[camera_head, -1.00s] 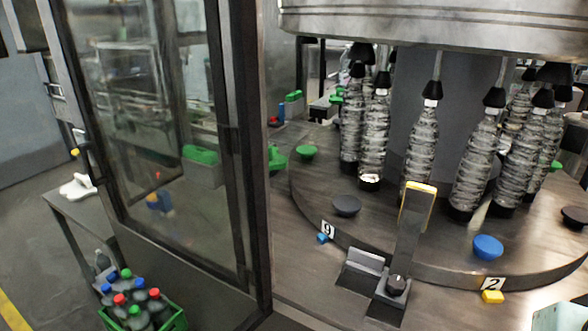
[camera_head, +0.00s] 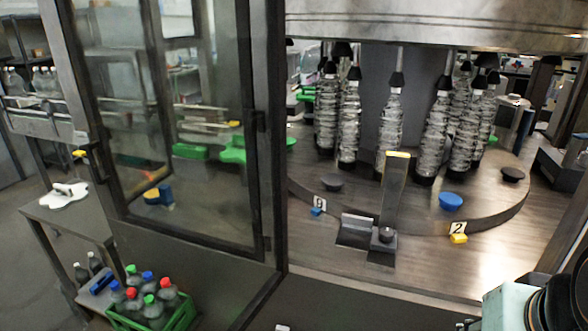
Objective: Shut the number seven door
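A glass door (camera_head: 270,160) with a dark metal frame stands open at the left of the opening to the machine. I see no number seven on it, so I cannot tell for certain that it is the named door. A dark handle (camera_head: 97,157) shows at its left edge. Part of my arm, pale teal and black, shows at the bottom right corner, well apart from the door. My gripper's fingers are not in view.
Inside the opening, a round turntable (camera_head: 478,226) carries clear bottles (camera_head: 391,120) and labels 9 and 2. An upright bracket (camera_head: 393,195) stands before it. Below the door, a green crate (camera_head: 183,318) holds several bottles, near a side table (camera_head: 35,212).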

